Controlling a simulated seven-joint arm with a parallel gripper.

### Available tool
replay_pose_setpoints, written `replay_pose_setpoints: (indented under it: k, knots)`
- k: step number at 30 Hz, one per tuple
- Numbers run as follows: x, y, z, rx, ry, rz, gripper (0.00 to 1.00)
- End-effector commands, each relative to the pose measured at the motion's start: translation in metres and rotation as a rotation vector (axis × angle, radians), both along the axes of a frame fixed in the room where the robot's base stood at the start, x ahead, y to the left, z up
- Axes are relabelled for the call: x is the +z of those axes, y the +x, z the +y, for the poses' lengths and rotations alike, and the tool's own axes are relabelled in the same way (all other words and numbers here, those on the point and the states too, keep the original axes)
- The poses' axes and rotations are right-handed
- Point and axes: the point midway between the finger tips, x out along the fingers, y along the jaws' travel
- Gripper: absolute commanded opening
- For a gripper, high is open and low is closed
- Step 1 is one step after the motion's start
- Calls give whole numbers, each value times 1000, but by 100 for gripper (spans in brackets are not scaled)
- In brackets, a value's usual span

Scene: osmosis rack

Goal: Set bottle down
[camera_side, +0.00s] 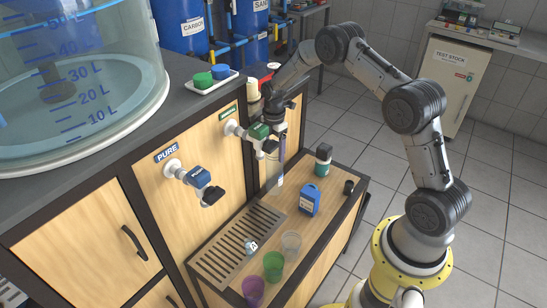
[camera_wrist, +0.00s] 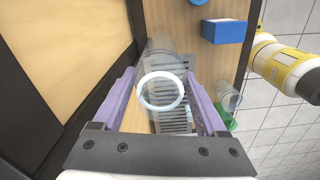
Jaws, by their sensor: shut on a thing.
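A clear bottle (camera_side: 278,172) hangs below my gripper (camera_side: 282,148) in the side view, above the wooden shelf near its back edge. In the wrist view the bottle's white ring-shaped mouth (camera_wrist: 161,78) faces the camera, and its clear body (camera_wrist: 160,50) extends away. The purple fingers of my gripper (camera_wrist: 160,104) stand on both sides of it, shut on it. Below it is the slotted drip tray (camera_side: 222,262), partly seen through the bottle in the wrist view. I cannot tell the exact gap between the bottle's base and the shelf.
A small white-and-blue item (camera_side: 251,246) lies on the tray. Blue (camera_side: 200,178) and green (camera_side: 258,131) taps jut from the cabinet.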

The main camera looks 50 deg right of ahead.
Motion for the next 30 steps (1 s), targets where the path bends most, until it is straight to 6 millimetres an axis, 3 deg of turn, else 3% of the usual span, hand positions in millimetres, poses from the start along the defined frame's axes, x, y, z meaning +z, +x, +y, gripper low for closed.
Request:
replay_pose_setpoints:
  k: [7,19,20,24,30]
  knots:
    - [-31,2,-1,0,1,3,0]
    - [-37,2,-1,0,0,1,0]
    - [-37,2,-1,0,0,0,77]
    - [-36,2,-1,0,0,0,100]
    - [-36,2,-1,0,0,0,100]
